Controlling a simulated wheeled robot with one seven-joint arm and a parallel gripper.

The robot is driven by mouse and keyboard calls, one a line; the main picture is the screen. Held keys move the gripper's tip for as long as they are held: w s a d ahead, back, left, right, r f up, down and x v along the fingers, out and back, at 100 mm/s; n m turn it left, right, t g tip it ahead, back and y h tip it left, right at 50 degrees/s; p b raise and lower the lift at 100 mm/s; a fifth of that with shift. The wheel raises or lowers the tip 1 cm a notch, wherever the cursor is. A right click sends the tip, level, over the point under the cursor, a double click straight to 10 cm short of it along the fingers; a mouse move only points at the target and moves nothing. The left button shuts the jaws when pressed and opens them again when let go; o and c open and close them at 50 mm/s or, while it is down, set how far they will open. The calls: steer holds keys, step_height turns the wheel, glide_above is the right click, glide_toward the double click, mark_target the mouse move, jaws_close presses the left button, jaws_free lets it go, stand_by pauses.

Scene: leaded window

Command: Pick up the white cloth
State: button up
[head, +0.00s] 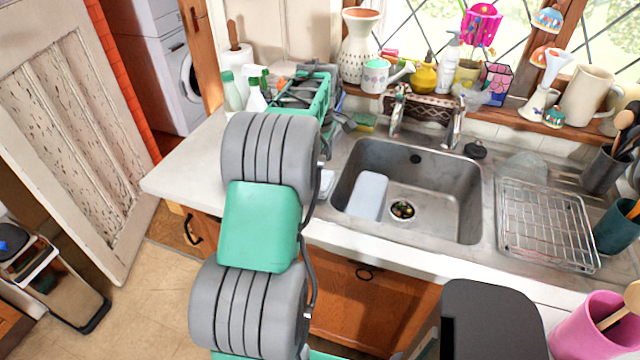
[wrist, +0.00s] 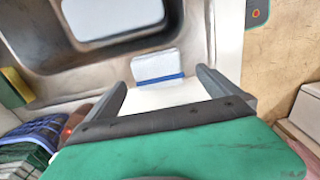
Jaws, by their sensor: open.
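The white cloth (wrist: 158,66) is a small folded white piece with a blue stripe along its near edge. In the wrist view it lies on the pale counter beside the sink. In the head view only a sliver of the cloth (head: 327,183) shows, left of the sink, with my arm hiding the rest. My gripper (wrist: 162,80) is open, with its two fingers spread either side of the cloth's near side in the wrist view. Nothing is held between them. My gripper is hidden behind my arm in the head view.
The metal sink (head: 455,215) holds a white tub (head: 367,195). A green crate (head: 318,103), spray bottles (head: 256,97) and a sponge (head: 365,122) stand behind. A wire rack (head: 545,225) is at right. The counter's left end (head: 185,165) is clear.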

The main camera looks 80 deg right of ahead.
mark_target(320, 179)
steer(key=f, duration=0.2)
steer(key=f+p, duration=0.1)
steer(key=f, duration=0.2)
steer(key=shift+d+f+p, duration=0.2)
steer(key=shift+f+p, duration=0.05)
steer(key=shift+p, duration=0.05)
steer(key=c, duration=1.3)
steer(key=shift+r, duration=0.15)
steer(key=shift+r, duration=0.25)
step_height(320, 179, up, 3)
steer(key=shift+f+b, duration=0.2)
steer(key=shift+b, duration=0.2)
steer(key=a+r, duration=0.2)
steer(key=w+a+r+b, duration=0.1)
steer(key=r, duration=0.1)
steer(key=shift+w+a+r+b, duration=0.15)
steer(key=shift+w+a+b, duration=0.05)
steer(key=shift+a+b, duration=0.15)
steer(key=w+a+r, duration=0.1)
steer(key=a, duration=0.2)
steer(key=w+a+r+b, duration=0.1)
steer(key=a+r, duration=0.1)
steer(key=a, duration=0.1)
steer(key=w+a+r+b, duration=0.1)
steer(key=a+r, duration=0.1)
steer(key=a, duration=0.1)
steer(key=shift+a+r, duration=0.2)
steer(key=shift+a, duration=0.15)
